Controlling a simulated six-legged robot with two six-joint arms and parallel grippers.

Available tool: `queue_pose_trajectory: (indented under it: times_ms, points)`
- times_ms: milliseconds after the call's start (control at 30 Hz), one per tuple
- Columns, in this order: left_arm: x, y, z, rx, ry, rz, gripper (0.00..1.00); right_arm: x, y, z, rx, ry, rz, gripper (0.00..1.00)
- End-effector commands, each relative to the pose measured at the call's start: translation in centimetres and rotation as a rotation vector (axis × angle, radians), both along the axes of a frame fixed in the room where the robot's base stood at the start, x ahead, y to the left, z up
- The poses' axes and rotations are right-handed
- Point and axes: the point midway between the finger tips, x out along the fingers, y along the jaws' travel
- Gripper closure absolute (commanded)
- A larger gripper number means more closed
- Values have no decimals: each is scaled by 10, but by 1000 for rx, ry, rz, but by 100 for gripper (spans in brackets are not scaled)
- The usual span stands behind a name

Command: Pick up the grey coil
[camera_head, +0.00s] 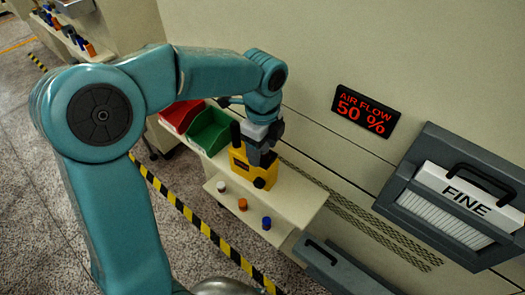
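My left arm comes in from the left and reaches over to the machine's ledge. My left gripper (262,155) points down at a yellow box (240,166) on the ledge, close above or against it. The fingers are small and dark, so I cannot tell whether they are open or shut, or whether they hold anything. I cannot make out a grey coil for certain; the gripper and arm cover part of the box. A dark upright piece (235,133) and a dark round knob (260,183) show at the box. My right gripper is not in view.
A red bin (181,115) and a green bin (210,131) stand left of the box. A white (221,186), an orange (242,204) and a blue piece (266,223) line the ledge front. The ledge's right end is bare. A FINE filter unit (455,200) is on the wall.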

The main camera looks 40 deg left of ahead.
Motion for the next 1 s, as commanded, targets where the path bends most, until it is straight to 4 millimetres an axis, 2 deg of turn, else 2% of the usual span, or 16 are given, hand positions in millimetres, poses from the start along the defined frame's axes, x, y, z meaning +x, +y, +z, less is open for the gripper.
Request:
queue_pose_trajectory:
  times_ms: [33, 100, 167, 200, 467, 667, 767, 867, 1000]
  points:
    - [0, 0, 0, 0, 0, 0, 50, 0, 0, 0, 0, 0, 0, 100]
    - [0, 0, 0, 0, 0, 0, 72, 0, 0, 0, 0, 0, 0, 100]
    - [0, 0, 0, 0, 0, 0, 92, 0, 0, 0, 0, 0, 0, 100]
    - [0, 0, 0, 0, 0, 0, 99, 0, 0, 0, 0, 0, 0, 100]
    - [0, 0, 1, 0, -1, 0, 99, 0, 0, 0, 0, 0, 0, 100]
    - [1, 0, 16, 0, -4, -1, 99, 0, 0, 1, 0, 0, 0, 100]
    - [1, 0, 35, 0, -6, -1, 99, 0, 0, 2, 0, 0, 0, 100]
    - [1, 0, 62, -1, -9, 0, 99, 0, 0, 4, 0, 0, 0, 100]
    - [1, -1, 109, -1, -8, -2, 99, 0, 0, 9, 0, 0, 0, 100]
